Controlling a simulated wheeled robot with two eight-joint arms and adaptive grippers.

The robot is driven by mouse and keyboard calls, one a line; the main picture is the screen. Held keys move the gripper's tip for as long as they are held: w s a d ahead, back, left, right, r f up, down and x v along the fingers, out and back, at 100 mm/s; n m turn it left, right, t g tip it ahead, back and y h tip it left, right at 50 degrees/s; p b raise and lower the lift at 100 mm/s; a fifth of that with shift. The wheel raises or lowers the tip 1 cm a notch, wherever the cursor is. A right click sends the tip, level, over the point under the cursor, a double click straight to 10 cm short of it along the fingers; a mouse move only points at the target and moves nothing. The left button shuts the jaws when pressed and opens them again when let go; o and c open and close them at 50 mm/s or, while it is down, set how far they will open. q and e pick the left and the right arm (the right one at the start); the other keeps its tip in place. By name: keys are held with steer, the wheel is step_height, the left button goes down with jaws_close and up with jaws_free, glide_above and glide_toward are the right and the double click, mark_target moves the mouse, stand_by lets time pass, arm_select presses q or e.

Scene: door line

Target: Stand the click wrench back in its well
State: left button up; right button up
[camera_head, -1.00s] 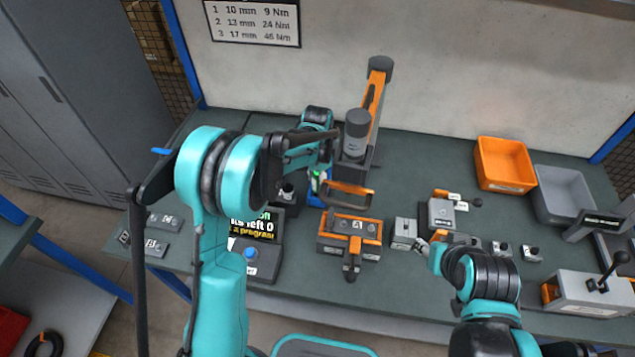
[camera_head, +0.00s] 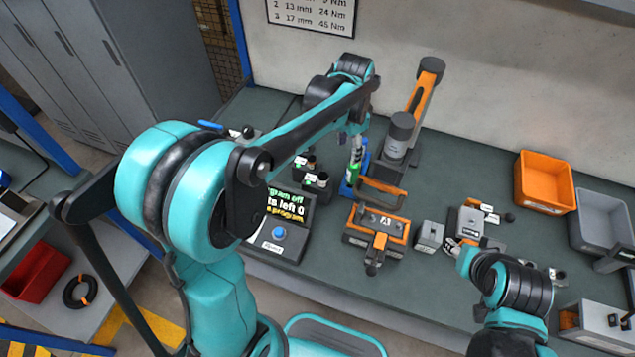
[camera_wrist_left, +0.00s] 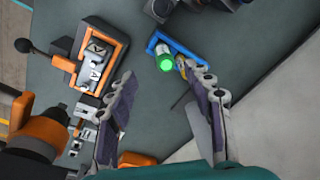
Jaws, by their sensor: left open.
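A green-ended upright thing (camera_wrist_left: 166,60) stands in a blue-rimmed holder (camera_wrist_left: 192,52) in the left wrist view. I cannot tell for sure whether it is the click wrench. It also shows in the head view as a small green piece (camera_head: 353,168) by the blue holder (camera_head: 347,187). My left gripper (camera_wrist_left: 163,76) is open. Its fingers straddle the view of the green end, with no grip on it visible. In the head view its arm reaches over the holder from the left. My right gripper (camera_head: 450,246) is mostly hidden beside small grey blocks; its jaws are unclear.
An orange-and-grey fixture (camera_head: 377,224) marked A stands just in front of the holder. A tall orange arm with a grey cylinder (camera_head: 400,135) stands close behind. A display box (camera_head: 283,222) is to the left. Orange (camera_head: 545,182) and grey (camera_head: 602,218) bins are at right.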

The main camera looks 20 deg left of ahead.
arm_select(q)
steer(key=s+a+r+n+t, duration=0.1)
steer(key=s+a+n+t, duration=0.1)
steer(key=s, duration=0.8)
steer(key=s+a+r+n+t, duration=0.1)
steer(key=s+n+t, duration=0.3)
steer(key=s, duration=0.6)
steer(key=a+n, duration=0.1)
steer(key=n, duration=0.1)
steer(key=shift+a+n, duration=0.25)
steer(key=shift+n, duration=0.15)
